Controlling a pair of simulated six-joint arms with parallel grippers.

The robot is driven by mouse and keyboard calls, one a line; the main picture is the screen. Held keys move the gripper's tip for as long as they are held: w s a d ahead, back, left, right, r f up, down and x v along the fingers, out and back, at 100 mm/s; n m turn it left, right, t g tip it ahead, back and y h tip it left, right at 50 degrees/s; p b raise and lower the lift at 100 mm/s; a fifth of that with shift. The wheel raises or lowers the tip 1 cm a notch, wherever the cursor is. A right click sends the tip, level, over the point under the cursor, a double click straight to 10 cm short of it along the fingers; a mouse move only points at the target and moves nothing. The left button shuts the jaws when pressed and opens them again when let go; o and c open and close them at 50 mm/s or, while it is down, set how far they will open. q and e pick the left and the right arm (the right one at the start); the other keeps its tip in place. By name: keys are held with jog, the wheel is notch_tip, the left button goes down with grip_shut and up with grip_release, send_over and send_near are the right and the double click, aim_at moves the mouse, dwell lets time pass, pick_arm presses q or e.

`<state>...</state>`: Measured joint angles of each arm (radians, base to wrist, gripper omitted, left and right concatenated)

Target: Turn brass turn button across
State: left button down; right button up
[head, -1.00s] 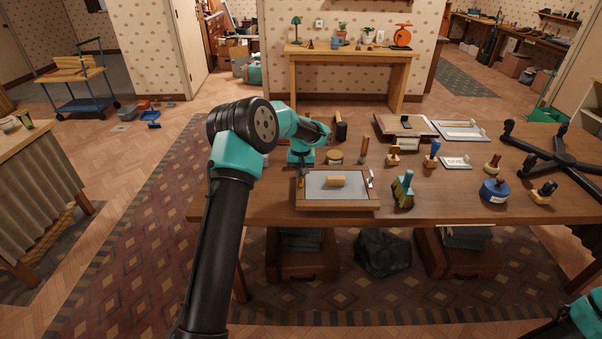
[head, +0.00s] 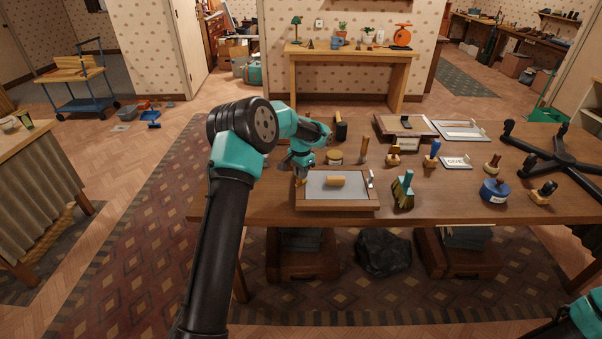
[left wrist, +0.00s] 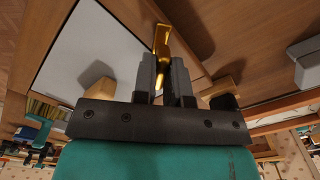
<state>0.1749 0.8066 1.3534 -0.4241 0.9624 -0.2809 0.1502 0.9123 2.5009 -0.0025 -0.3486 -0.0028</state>
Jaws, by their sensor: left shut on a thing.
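A shallow wooden frame with a grey panel (head: 318,193) lies on the table, and a small wooden block (head: 335,181) is on the panel. My left gripper (head: 299,179) is at the frame's left edge. In the left wrist view my left gripper (left wrist: 166,80) is shut on the brass turn button (left wrist: 162,45), whose shiny tip shows between and beyond the fingers. The grey panel also shows in that view (left wrist: 85,45), beside the fingers. The button is mostly hidden by the gripper in the head view.
A green brush (head: 403,191) stands right of the frame. Bare tabletop shows between the brush and the blue container.

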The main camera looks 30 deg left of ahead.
pick_arm(q)
jog(key=m, duration=0.4)
jog(key=shift+m, duration=2)
jog(key=c, duration=1.2)
grip_release()
jog(key=shift+o, duration=0.2)
jog(key=shift+r, duration=0.1)
notch_tip(320, 180, up, 17)
jog(key=shift+r, duration=0.15)
